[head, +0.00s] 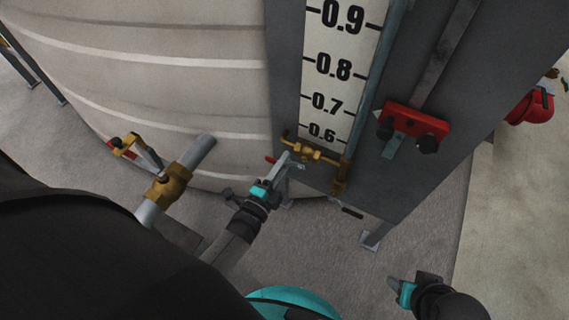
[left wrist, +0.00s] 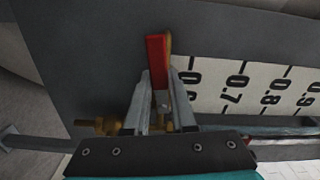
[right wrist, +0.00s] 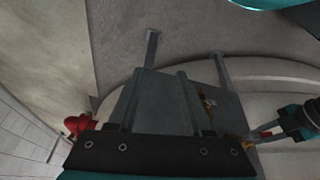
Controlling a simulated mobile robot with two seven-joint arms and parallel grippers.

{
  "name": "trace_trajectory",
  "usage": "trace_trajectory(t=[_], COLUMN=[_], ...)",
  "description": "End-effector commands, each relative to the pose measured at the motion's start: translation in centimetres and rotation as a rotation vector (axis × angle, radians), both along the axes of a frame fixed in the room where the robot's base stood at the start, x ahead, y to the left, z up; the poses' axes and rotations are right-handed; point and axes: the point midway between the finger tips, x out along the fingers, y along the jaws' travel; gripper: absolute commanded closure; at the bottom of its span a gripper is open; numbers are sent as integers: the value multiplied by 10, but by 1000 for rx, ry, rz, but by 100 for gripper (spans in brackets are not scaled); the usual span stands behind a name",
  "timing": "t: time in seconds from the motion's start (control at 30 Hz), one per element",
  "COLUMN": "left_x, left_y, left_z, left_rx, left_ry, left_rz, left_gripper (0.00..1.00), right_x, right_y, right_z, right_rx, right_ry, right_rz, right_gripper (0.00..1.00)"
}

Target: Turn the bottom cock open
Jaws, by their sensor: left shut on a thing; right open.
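The bottom cock (head: 308,152) is a brass fitting at the lower end of the level gauge, just below the 0.6 mark. The red end of its handle shows in the left wrist view (left wrist: 156,52), standing between the fingers. My left gripper (head: 282,166) is shut on this handle, just left of the brass body; it also shows in the left wrist view (left wrist: 160,90). The fingers hide part of the handle and cock. My right gripper (head: 392,284) is low at the right, open and empty, well away from the cock; its fingers show in the right wrist view (right wrist: 158,90).
The white gauge scale (head: 333,75) is on a dark grey panel (head: 420,165) beside the ribbed pale tank (head: 180,60). A red bracket (head: 412,126) sits right of the scale. A brass valve on a pipe (head: 168,186) stands at the left. Concrete floor (head: 345,265) is open below.

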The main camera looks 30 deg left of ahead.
Motion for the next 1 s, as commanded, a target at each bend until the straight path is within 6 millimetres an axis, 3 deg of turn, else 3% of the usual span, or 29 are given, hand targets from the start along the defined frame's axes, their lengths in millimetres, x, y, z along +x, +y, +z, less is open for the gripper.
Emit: trace_trajectory(t=[0.37, 0.9, 0.93, 1.0], left_x=[-1, -1, 0, 0], left_y=[1, 1, 1, 1], left_z=[6, 7, 7, 7], left_rx=[153, 176, 176, 176], left_ry=[-3, -5, -5, -5], left_rz=[1, 0, 0, 0], left_gripper=[100, 100, 73, 65], right_x=[-1, -1, -1, -1], right_y=[0, 0, 0, 0], right_z=[-8, -10, -10, -10], right_rx=[-2, -2, -2, -2], right_ry=[13, 12, 12, 12], right_rz=[0, 1, 1, 1], right_gripper=[50, 50, 50, 50])
